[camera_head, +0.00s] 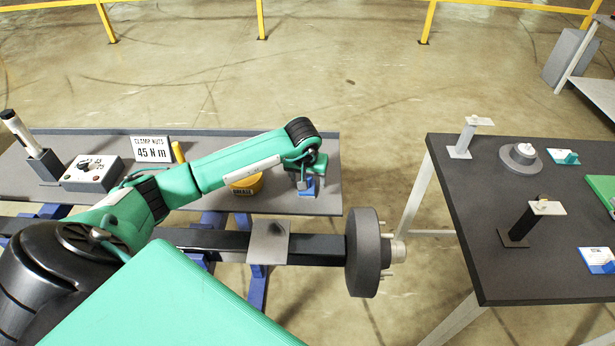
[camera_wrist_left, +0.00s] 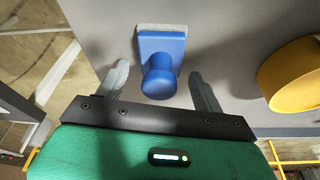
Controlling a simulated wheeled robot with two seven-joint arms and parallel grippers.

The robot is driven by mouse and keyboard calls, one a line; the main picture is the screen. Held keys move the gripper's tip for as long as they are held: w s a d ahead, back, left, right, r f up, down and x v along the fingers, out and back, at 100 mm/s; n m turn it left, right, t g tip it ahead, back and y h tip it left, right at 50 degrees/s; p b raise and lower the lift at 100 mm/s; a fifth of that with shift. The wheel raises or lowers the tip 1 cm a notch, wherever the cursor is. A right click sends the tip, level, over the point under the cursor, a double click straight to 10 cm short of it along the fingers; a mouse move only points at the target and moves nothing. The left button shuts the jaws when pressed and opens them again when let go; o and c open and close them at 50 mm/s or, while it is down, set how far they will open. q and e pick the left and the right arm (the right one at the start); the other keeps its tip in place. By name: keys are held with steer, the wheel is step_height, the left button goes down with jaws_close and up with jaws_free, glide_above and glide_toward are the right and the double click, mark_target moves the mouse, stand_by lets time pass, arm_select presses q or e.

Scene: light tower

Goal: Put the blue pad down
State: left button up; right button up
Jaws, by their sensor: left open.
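The blue pad (camera_wrist_left: 163,48) lies on the grey bench top, a flat blue block with a rounded knob and a pale edge strip. In the head view the blue pad (camera_head: 308,187) shows beneath my left gripper (camera_head: 305,180), near the bench's right end. In the left wrist view my left gripper (camera_wrist_left: 155,85) is open, one finger on each side of the knob, with gaps between the fingers and the knob. The pad appears to rest on the bench. My right gripper is not in view.
A yellow grease tub (camera_head: 245,185) stands beside the pad, also in the left wrist view (camera_wrist_left: 295,75). A torque sign (camera_head: 151,149) and control box (camera_head: 93,173) are further left. A dark axle with a round hub (camera_head: 366,252) runs in front. A dark table (camera_head: 470,220) stands right.

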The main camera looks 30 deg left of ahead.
arm_select(q)
steer(key=shift+r, duration=0.4)
steer(key=b+v, duration=0.2)
steer(key=v, duration=0.8)
steer(key=shift+s+r, duration=0.15)
steer(key=shift+r, duration=0.05)
steer(key=shift+s+d+r, duration=0.1)
steer(key=shift+r, duration=0.3)
steer(key=shift+f, duration=0.1)
